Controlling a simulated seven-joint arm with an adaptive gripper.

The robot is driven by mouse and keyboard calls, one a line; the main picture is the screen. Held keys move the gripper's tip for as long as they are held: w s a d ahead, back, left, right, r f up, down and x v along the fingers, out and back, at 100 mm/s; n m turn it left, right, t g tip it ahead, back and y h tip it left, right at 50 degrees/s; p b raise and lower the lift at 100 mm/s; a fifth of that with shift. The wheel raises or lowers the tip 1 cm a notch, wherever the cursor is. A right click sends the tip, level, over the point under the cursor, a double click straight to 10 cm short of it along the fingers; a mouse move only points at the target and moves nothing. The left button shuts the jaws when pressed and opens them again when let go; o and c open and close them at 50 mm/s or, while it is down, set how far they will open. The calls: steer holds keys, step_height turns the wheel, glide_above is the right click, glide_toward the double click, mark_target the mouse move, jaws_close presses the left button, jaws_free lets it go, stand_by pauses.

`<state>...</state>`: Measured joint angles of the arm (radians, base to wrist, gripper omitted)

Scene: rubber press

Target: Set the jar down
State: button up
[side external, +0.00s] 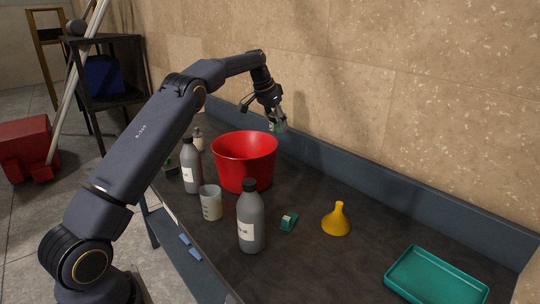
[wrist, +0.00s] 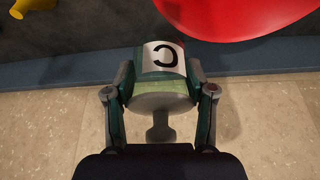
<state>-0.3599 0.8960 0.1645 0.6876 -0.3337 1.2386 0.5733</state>
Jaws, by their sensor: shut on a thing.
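The jar (wrist: 164,60) is small, with a white label marked "C", green contents and a greyish round part towards my wrist. In the wrist view my gripper (wrist: 160,82) is shut on it, one finger on each side. In the side view my gripper (side external: 274,112) holds the jar (side external: 278,124) in the air behind and right of the red bucket (side external: 245,165), near the wall. In that view the jar is small and partly hidden by the fingers. The bucket's rim also shows at the upper right of the wrist view (wrist: 235,18).
Grey bottles (side external: 251,222) and a beaker (side external: 210,204) stand in front of the bucket. A small green-and-white item (side external: 288,221), a yellow funnel (side external: 337,219) and a teal tray (side external: 435,277) lie rightward.

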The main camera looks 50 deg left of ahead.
steer(key=w+d+m, duration=0.1)
steer(key=w+d, duration=0.1)
steer(key=d, duration=1.4)
steer(key=f, duration=2.1)
steer(key=shift+a+f, duration=0.1)
steer(key=shift+a, duration=0.25)
steer(key=shift+f, duration=0.1)
steer(key=o, duration=1.3)
